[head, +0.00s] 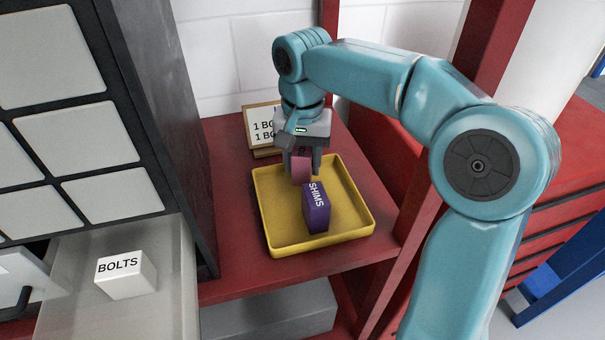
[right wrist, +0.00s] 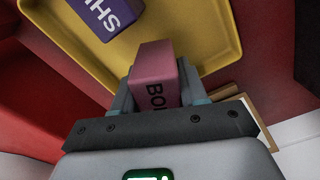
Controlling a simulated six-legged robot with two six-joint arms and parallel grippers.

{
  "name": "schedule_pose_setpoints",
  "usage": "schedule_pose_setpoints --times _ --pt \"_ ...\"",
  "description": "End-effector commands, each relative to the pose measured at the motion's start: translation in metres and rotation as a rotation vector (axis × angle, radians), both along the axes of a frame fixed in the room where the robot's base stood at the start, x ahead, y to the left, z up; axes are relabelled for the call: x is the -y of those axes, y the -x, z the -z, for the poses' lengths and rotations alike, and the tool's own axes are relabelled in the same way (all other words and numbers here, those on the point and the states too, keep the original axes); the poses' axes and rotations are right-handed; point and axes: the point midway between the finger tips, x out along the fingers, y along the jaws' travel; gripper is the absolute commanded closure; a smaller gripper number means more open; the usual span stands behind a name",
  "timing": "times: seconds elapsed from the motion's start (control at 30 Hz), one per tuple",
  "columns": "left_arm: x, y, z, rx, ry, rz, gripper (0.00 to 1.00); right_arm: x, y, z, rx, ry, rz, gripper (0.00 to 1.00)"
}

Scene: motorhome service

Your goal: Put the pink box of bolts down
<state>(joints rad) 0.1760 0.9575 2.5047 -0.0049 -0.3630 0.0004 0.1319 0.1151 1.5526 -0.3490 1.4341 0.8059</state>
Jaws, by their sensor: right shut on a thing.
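The pink box of bolts (head: 301,169) is between the fingers of my right gripper (head: 302,160), which is shut on it. In the right wrist view the pink box (right wrist: 156,70) shows part of its label, and the right gripper's fingers (right wrist: 155,95) hold its sides. The box is at the back part of the yellow tray (head: 279,247); I cannot tell whether it touches the tray floor. A purple box marked SHIMS (head: 317,208) stands in the tray, just in front of the pink box. My left gripper is not in view.
The tray is on a red shelf (head: 230,285). A framed card (head: 260,130) stands behind it. A dark cabinet with pale drawer fronts (head: 85,135) is at left; its open drawer (head: 175,290) holds a white BOLTS box (head: 126,275). A red post (head: 490,45) is at right.

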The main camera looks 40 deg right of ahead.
Motion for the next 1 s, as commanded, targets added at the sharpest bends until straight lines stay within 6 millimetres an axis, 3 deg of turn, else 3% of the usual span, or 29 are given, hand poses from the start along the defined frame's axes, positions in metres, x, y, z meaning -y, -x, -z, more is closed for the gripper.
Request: schedule_pose_setpoints --times 0.1,0.2,0.6,0.63,0.7,1.0 --pt "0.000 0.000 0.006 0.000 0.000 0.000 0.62 0.000 0.000 0.023 -0.004 0.000 0.000 0.89" --pt "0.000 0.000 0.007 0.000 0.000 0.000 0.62 0.001 -0.001 0.030 -0.003 0.000 0.000 0.89" --pt "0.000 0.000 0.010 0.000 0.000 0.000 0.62 0.001 -0.001 0.035 -0.001 0.000 0.000 0.89" --pt "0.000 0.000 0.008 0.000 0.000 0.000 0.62 0.001 -0.001 0.034 -0.001 0.000 0.000 0.48" --pt "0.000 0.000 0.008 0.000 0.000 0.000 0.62 0.001 -0.001 0.034 -0.001 0.000 0.000 0.32" --pt "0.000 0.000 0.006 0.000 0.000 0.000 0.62 0.001 -0.001 0.031 -0.001 0.000 0.000 0.32"
